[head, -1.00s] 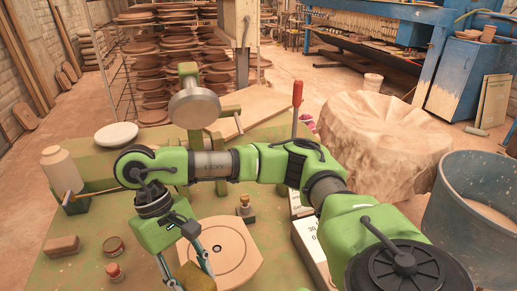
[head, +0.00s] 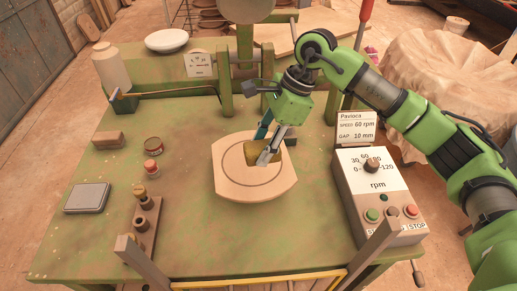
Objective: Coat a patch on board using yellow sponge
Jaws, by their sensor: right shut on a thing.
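A pale wooden board (head: 233,183) with a circular line on it lies on the green table, right of the table's middle. My right gripper (head: 267,155) reaches down over the board from the upper right and is shut on the yellow sponge (head: 252,150). The sponge is over the far part of the circle, partly hidden by the fingers. I cannot tell whether it touches the board. My left gripper is not in view.
A control box (head: 378,195) with dial and buttons stands right of the board, with a sign (head: 356,127) behind it. A bottle (head: 110,68) and white bowl (head: 166,40) stand at the back.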

